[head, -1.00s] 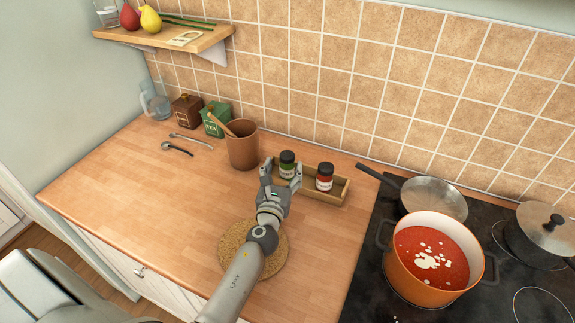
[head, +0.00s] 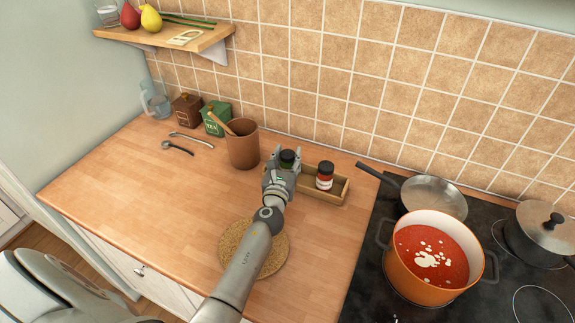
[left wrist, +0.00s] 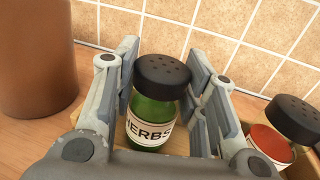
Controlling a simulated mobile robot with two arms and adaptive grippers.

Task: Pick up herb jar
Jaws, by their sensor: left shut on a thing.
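The herb jar (left wrist: 152,118) is a green glass jar with a black shaker lid and a white label reading HERBS. It is upright at the left end of the wooden tray (head: 333,203). In the head view its black lid (head: 287,158) shows between my fingers. My left gripper (head: 285,163) is shut on the jar; in the left wrist view its two fingers (left wrist: 160,95) lie on either side of it. The jar's base is hidden in the head view. My right gripper is not in view.
A red-filled spice jar (head: 325,176) stands in the tray to the right; it also shows in the left wrist view (left wrist: 276,137). A brown crock (head: 242,145) is to the left. A pan (head: 434,196) and orange soup pot (head: 432,262) are on the stove. The counter's left front is clear.

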